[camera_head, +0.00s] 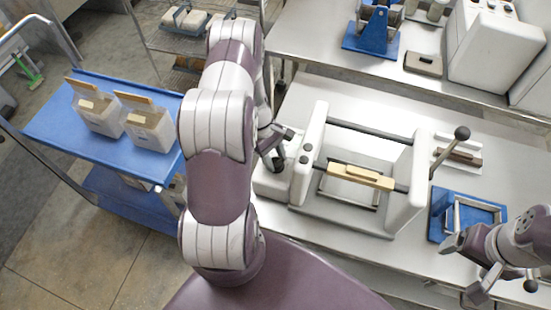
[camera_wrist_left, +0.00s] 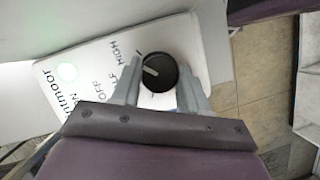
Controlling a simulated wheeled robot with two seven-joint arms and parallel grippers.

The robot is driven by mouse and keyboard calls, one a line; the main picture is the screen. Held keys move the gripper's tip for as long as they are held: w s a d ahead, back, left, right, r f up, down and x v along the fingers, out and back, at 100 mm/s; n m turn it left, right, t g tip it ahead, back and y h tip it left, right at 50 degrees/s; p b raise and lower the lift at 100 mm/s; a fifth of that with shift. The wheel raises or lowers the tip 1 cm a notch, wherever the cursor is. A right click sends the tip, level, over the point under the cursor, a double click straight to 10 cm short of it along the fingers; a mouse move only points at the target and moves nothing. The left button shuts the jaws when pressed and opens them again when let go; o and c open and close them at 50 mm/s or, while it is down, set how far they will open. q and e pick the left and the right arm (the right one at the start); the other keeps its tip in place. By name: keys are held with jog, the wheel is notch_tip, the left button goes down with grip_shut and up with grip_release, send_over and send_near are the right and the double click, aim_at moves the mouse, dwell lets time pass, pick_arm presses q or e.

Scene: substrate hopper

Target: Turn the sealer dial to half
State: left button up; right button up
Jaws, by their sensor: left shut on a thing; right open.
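The sealer dial (camera_wrist_left: 158,72) is a round black knob with a white pointer line on a white panel (camera_wrist_left: 100,80) in the left wrist view. My left gripper (camera_wrist_left: 158,92) is shut on the dial, one finger on each side. In the head view, my left gripper (camera_head: 276,150) is at the left end of the white sealer (camera_head: 308,150). My right gripper (camera_head: 502,286) is open and empty at lower right.
A wooden-topped bar (camera_head: 361,176) spans the sealer, and a lever with a dark knob (camera_head: 462,133) rises at its right. A blue fixture (camera_head: 440,228) is near my right gripper. A blue cart (camera_head: 60,122) with two cartons stands at left. The back bench holds a blue stand (camera_head: 371,40).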

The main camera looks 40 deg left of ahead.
pick_arm(q)
jog(key=n+t+b, duration=0.1)
jog(key=n, duration=0.1)
jog(key=n+b, duration=0.1)
jog(key=n, duration=0.1)
jog(key=shift+s+f+n+t, duration=0.1)
jog(key=shift+f+n+t, duration=0.05)
jog(key=shift+n+t, duration=0.2)
jog(key=shift+s+n+t+y+b, duration=0.1)
jog(key=shift+n+t+y+b, duration=0.5)
jog(key=shift+n+b, duration=0.95)
jog(key=shift+n, duration=0.5)
jog(key=o, duration=1.1)
jog(key=shift+c, duration=0.2)
jog(key=shift+t+h, duration=0.25)
jog(key=shift+h, duration=0.05)
jog(key=shift+a+r, duration=0.1)
jog(key=shift+r, duration=0.1)
jog(key=v, duration=1.2)
jog(key=shift+r, duration=0.3)
jog(key=shift+s, duration=0.15)
